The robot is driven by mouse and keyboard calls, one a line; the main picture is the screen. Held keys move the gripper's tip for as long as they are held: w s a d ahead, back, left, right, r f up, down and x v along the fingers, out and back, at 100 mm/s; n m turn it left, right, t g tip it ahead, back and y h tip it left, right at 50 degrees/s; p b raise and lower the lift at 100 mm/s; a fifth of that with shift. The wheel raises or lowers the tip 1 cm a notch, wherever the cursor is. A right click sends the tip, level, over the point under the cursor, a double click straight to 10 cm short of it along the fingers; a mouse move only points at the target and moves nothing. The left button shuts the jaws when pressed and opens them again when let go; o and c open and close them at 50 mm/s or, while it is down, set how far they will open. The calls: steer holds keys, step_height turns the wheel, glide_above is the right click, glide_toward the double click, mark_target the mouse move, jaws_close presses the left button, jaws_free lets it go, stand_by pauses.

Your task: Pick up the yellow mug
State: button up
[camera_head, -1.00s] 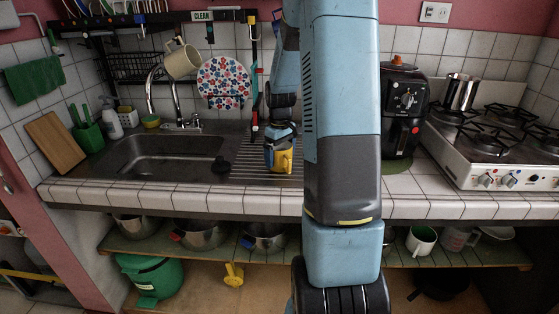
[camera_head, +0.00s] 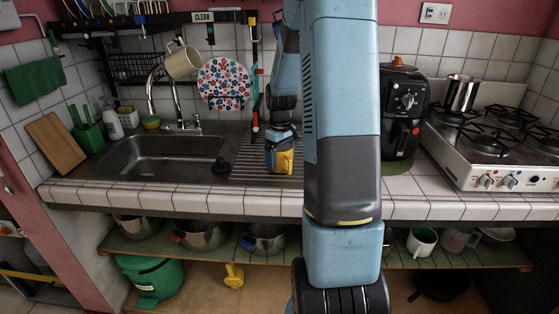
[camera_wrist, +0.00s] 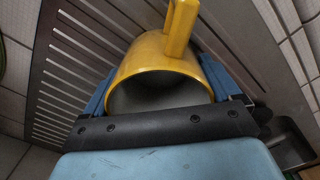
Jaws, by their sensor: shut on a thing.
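The yellow mug (camera_head: 284,163) is at the drainboard right of the sink in the head view, partly covered by my gripper (camera_head: 279,146). In the wrist view the mug (camera_wrist: 178,55) lies between the two blue fingers of my gripper (camera_wrist: 160,80), one on each side of its wall. Its open mouth faces the camera and its handle points to the top of the picture, clear of the fingers. My gripper is shut on the mug. I cannot tell whether the mug's base touches the drainboard.
The ribbed drainboard (camera_head: 245,172) is around the mug, with the sink (camera_head: 165,155) to its left. A patterned plate (camera_head: 224,83) and a cream mug (camera_head: 182,62) are behind. A black appliance (camera_head: 403,110) stands to the right.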

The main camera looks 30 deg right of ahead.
mark_target(287, 155)
step_height(287, 155, up, 3)
steer(key=shift+w+f, duration=0.1)
steer(key=s+r, duration=0.4)
steer(key=r, duration=0.1)
steer(key=shift+s+a+r, duration=0.1)
steer(key=shift+s+r, duration=0.1)
steer(key=s+r, duration=0.4)
steer(key=s, duration=0.5)
steer(key=shift+s+a+r, duration=0.35)
steer(key=shift+s+r, duration=0.05)
